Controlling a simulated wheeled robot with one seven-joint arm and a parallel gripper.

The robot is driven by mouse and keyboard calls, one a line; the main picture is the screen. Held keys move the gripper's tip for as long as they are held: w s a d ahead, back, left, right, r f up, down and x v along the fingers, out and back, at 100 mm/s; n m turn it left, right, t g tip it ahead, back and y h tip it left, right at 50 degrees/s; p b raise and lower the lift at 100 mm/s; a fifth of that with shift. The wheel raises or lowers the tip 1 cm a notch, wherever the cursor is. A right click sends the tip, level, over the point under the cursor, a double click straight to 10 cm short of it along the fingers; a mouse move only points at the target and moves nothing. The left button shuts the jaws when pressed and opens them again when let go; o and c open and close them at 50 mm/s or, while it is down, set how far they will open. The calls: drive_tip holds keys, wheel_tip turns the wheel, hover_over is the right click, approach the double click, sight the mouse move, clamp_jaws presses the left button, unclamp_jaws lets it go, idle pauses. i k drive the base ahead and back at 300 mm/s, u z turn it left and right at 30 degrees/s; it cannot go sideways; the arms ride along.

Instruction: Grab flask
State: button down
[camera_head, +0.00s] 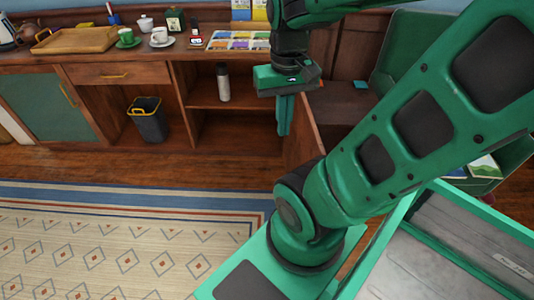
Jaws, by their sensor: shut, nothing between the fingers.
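A slim cylinder that looks like the flask (223,82), pale with a dark top, stands upright on the open shelf (206,100) under the counter. My gripper (284,134) hangs pointing down to the right of the flask, in front of the shelf unit's right end. Its green fingers are together and hold nothing. The gripper and flask are apart.
A dark bin (148,125) with a yellow rim stands in the opening left of the shelf. The counter above holds a wooden tray (77,40), a green cup (126,37), a white cup (159,36) and flat colourful packets (237,41). A patterned rug (130,235) covers open floor in front.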

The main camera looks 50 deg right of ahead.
sight(221, 68)
drive_tip(key=u, duration=1.5)
drive_tip(key=k, duration=2.3)
drive_tip(key=z, duration=1.65)
drive_tip(key=i, duration=1.05)
drive_tip(key=u, duration=0.05)
